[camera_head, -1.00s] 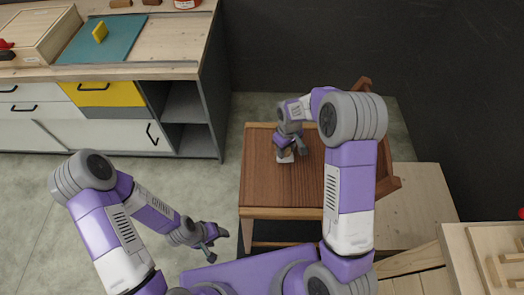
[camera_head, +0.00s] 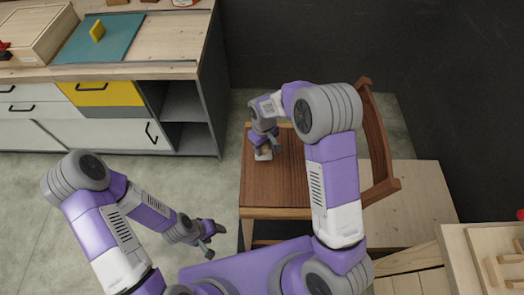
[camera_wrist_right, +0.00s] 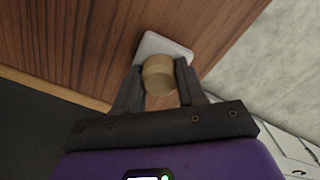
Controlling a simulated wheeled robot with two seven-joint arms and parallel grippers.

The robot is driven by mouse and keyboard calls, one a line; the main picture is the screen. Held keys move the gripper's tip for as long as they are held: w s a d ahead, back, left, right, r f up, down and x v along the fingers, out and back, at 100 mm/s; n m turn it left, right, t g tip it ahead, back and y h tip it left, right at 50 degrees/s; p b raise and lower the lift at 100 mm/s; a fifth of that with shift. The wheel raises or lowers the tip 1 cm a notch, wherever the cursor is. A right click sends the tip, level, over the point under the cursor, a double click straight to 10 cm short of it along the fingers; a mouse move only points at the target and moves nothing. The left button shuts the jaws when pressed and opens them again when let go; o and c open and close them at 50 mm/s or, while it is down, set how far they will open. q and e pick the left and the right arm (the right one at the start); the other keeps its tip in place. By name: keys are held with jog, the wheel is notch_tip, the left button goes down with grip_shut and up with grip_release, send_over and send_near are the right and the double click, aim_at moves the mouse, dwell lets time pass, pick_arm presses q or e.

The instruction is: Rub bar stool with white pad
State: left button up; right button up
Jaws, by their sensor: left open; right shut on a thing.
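The bar stool (camera_head: 290,178) has a brown wooden seat and a backrest on its right side. The white pad (camera_head: 263,154) lies flat on the seat near its left edge, and it also shows in the right wrist view (camera_wrist_right: 160,44). A round wooden knob (camera_wrist_right: 159,75) stands on the pad. My right gripper (camera_head: 264,143) is shut on this knob, its fingers on both sides of it. In the head view the gripper hides part of the pad. My left gripper (camera_head: 209,240) is open and empty, left of the stool and apart from it.
A workbench (camera_head: 130,71) with drawers stands at the back left, carrying a teal mat (camera_head: 100,45) and a yellow sponge (camera_head: 97,31). A low wooden platform (camera_head: 410,205) is right of the stool. Another wooden table (camera_head: 470,265) is at lower right.

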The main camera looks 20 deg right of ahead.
notch_tip(320, 180, up, 2)
jog(key=shift+s+r+p, duration=0.1)
jog(key=shift+r+p, duration=0.15)
jog(key=shift+p, duration=0.3)
jog(key=shift+r+p, duration=1.65)
jog(key=shift+r, duration=0.5)
